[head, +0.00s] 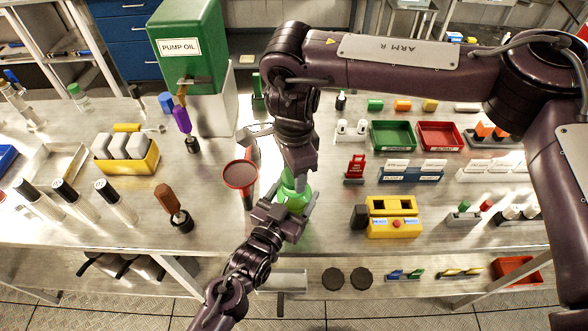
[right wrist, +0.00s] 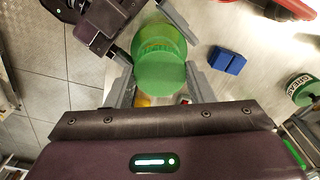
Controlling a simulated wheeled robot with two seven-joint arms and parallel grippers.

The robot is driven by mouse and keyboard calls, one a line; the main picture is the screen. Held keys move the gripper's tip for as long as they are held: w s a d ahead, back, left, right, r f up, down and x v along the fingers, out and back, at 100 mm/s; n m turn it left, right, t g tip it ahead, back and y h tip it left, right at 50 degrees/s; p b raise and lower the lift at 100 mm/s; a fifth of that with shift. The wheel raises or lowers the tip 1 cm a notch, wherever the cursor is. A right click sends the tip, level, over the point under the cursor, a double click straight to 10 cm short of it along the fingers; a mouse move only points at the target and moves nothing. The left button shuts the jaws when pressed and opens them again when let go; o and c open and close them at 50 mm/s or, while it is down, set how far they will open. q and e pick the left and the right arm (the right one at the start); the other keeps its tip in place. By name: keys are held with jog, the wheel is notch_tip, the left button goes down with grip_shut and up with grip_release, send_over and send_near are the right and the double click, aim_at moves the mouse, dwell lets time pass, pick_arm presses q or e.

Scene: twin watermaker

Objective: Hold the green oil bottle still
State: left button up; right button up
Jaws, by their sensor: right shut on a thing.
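The green oil bottle (head: 293,197) stands upright near the front middle of the bench, partly hidden by my grippers. My right gripper (head: 297,176) comes down from above and is shut on its green top. In the right wrist view the round green top of the bottle (right wrist: 159,72) sits between the right gripper's grey fingers (right wrist: 160,88). My left gripper (head: 290,214) comes in from the front, low down, with its fingers on either side of the bottle's body. Whether those fingers press on the bottle is not clear.
A red funnel (head: 240,174) stands close left of the bottle. A yellow device (head: 393,217) stands to the right, with a red tag stand (head: 355,168) behind it. A large green pump oil tank (head: 190,55) is at the back left. The bench edge is just in front.

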jog(key=shift+r, duration=2.05)
pick_arm(q)
jog(key=o, duration=1.9)
jog(key=shift+c, duration=0.2)
jog(key=shift+o, duration=0.5)
